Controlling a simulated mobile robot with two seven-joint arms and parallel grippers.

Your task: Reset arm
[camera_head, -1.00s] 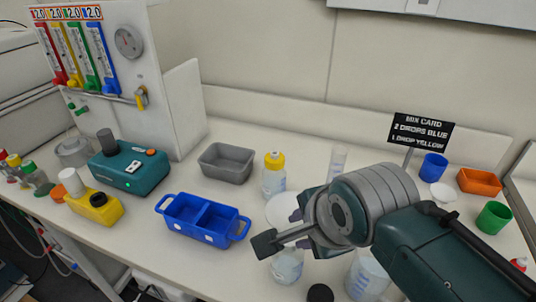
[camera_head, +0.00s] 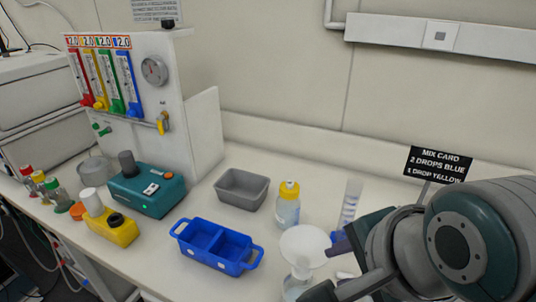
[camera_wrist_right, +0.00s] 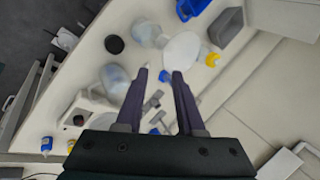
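The funnel also shows beyond the fingertips in the wrist view (camera_wrist_right: 182,50). My left gripper is not in view.
A blue two-part tray (camera_head: 214,247), a grey bin (camera_head: 242,189) and a yellow-capped bottle (camera_head: 288,207) stand mid-bench. A teal device (camera_head: 147,190) and yellow container (camera_head: 112,228) are at left. The mix card (camera_head: 438,164) stands behind my right arm.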

